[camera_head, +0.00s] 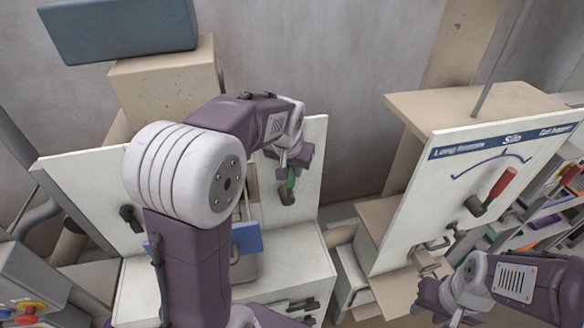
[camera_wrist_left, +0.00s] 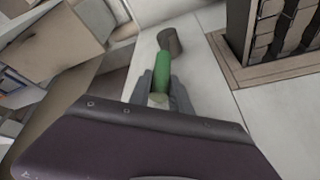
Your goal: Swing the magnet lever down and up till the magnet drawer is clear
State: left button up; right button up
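The magnet lever has a green handle (camera_head: 291,178) and a dark grey hub (camera_head: 287,196) on a white panel, and the handle hangs above the hub in the head view. My left gripper (camera_head: 290,163) is at this handle. In the left wrist view its two grey fingers (camera_wrist_left: 162,92) lie close on both sides of the green handle (camera_wrist_left: 164,73), with no clear gap. The framed opening with dark bars and lumpy brown rows (camera_wrist_left: 285,32), seemingly the magnet drawer, is beside the lever. In the head view my left arm hides most of it. My right gripper (camera_head: 428,292) is low at the right; its fingers are unclear.
A blue panel with a handle (camera_head: 246,238) is below the opening. A black knob (camera_head: 131,217) is on the panel's left. At the right stands a white board (camera_head: 450,190) with a red-handled lever (camera_head: 503,183). A gap separates the two machines.

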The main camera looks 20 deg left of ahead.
pick_arm(q)
grip_shut()
jog(key=shift+a, duration=0.1)
pick_arm(e)
jog(key=shift+r, duration=0.1)
dwell(1.1)
